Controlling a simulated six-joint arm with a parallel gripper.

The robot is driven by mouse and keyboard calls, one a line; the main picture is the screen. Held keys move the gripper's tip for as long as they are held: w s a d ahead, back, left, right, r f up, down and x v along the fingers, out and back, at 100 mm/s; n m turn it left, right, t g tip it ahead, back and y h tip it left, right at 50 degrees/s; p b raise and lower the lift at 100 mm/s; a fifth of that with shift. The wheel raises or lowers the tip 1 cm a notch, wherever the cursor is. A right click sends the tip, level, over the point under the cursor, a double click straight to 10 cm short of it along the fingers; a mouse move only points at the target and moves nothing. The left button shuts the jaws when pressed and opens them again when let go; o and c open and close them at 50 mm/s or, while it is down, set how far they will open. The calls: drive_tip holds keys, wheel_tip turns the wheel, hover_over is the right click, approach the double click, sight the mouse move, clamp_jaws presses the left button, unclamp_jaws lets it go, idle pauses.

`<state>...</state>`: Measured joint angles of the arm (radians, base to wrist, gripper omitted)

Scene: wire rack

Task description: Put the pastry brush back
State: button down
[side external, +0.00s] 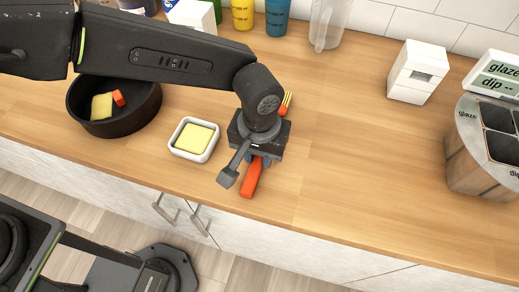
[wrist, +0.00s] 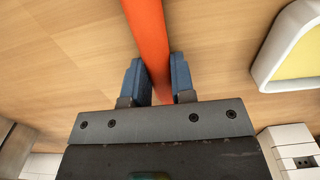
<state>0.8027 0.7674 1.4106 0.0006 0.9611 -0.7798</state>
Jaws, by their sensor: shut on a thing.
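The pastry brush has an orange handle (side external: 251,180) and yellow bristles (side external: 287,100). In the side external view it reaches from near the counter's front edge, under my wrist, to the bristles at the back right. My gripper (side external: 259,161) points down over it and hides its middle. In the wrist view the blue fingers of my gripper (wrist: 157,64) are shut on the orange handle (wrist: 148,30), one on each side. The brush is at or close to the counter; I cannot tell whether it touches. A wooden station (side external: 470,171) with a metal top, dark wells and "glaze" and "dip" labels stands at the right.
A white dish (side external: 177,151) with a yellow block is left of my gripper. A black pan (side external: 135,128) holds yellow and orange pieces. Yellow and blue cups (side external: 277,18), a clear jug (side external: 327,25) and a white box (side external: 418,72) stand behind. The counter's middle right is clear.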

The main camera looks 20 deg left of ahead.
drive_tip(key=c, duration=1)
unclamp_jaws()
drive_tip(key=shift+f, duration=0.1)
drive_tip(key=shift+o, duration=0.2)
wheel_tip(320, 180, up, 14)
drive_tip(key=shift+w+a, duration=0.15)
drive_tip(key=shift+a, duration=0.1)
drive_tip(key=a+r+t+h, duration=0.1)
drive_tip(key=a+r, duration=0.4)
drive_tip(key=a, duration=0.5)
drive_tip(key=a+r+t, duration=0.1)
drive_tip(key=a+r, duration=0.3)
drive_tip(key=a, duration=0.7)
drive_tip(key=s+a+f+t, duration=0.1)
drive_tip(key=s+a, duration=0.5)
drive_tip(key=a, duration=0.1)
drive_tip(key=s+a+f+t+y, duration=0.1)
drive_tip(key=s+a+f+t, duration=0.1)
drive_tip(key=s+a, duration=0.4)
drive_tip(key=shift+s+a+f+t, duration=0.3)
drive_tip(key=shift+s+a, duration=0.1)
drive_tip(key=shift+a, duration=0.4)
